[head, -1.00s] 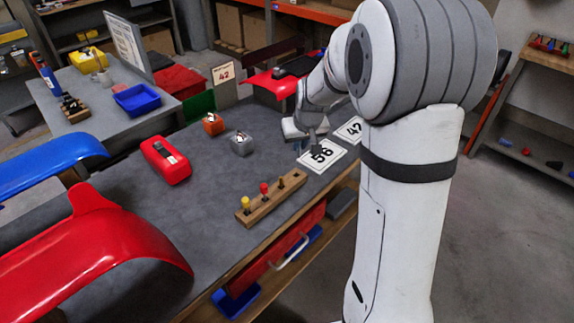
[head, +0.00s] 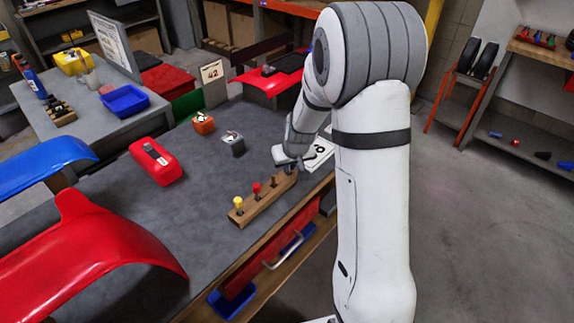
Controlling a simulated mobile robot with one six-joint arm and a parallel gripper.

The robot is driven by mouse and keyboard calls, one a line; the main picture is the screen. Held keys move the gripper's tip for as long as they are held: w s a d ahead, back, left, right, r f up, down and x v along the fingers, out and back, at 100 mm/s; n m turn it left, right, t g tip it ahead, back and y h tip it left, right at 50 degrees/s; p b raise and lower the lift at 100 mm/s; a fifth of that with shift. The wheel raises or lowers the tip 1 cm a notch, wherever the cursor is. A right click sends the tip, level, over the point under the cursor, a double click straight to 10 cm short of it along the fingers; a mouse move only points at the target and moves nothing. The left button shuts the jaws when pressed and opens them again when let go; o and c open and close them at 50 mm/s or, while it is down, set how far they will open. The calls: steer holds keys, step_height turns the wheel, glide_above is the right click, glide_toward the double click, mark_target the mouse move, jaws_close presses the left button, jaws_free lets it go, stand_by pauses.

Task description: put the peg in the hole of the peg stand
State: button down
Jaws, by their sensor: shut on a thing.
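The wooden peg stand (head: 262,203) is a long bar lying at the front edge of the grey table. A yellow-topped peg (head: 238,204) and a red-topped peg (head: 257,188) stand upright in it. A short dark upright piece shows toward its right end (head: 275,182); whether it is a peg or something else is too small to tell. My gripper (head: 292,172) is low, pointing down just over the right end of the stand. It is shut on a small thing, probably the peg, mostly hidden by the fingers. I cannot tell whether it touches the stand.
A red kart panel (head: 95,250) fills the front left. The table middle is clear.

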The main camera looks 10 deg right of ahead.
steer(key=shift+f, duration=0.2)
steer(key=c, duration=1.5)
jaws_free()
steer(key=shift+r, duration=0.1)
steer(key=shift+r, duration=0.1)
steer(key=shift+r, duration=0.25)
steer(key=v, duration=1.2)
steer(key=s+r+g, duration=0.1)
steer(key=s+r, duration=0.1)
steer(key=s, duration=0.9)
steer(key=s+a+r+m+g, duration=0.1)
steer(key=s+r, duration=0.1)
steer(key=s, duration=1)
steer(key=shift+r, duration=0.35)
